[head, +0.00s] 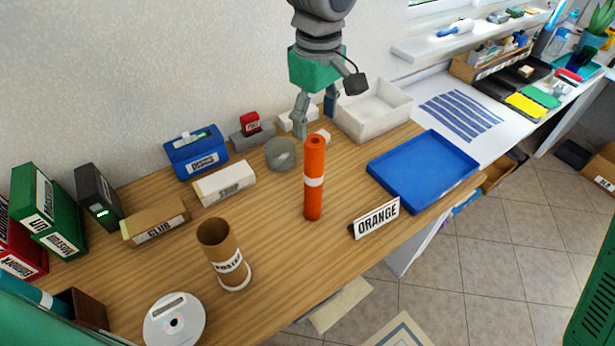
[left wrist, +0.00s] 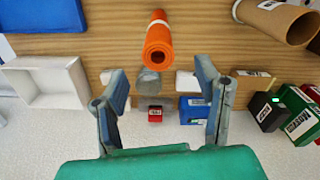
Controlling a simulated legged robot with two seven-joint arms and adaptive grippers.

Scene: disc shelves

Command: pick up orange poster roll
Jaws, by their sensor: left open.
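The orange poster roll (head: 314,160) stands upright on the wooden table, with a white band around its middle. An ORANGE sign (head: 376,218) stands to its right. My left gripper (head: 316,114) hangs above the table behind the roll, open and empty, apart from it. In the left wrist view the roll (left wrist: 159,38) shows its open end, beyond the spread fingers of my left gripper (left wrist: 163,78). My right gripper is not in view.
A brown poster tube (head: 224,254) stands at the front left. A blue tray (head: 424,168) lies to the right. Bare wood surrounds the roll's base.

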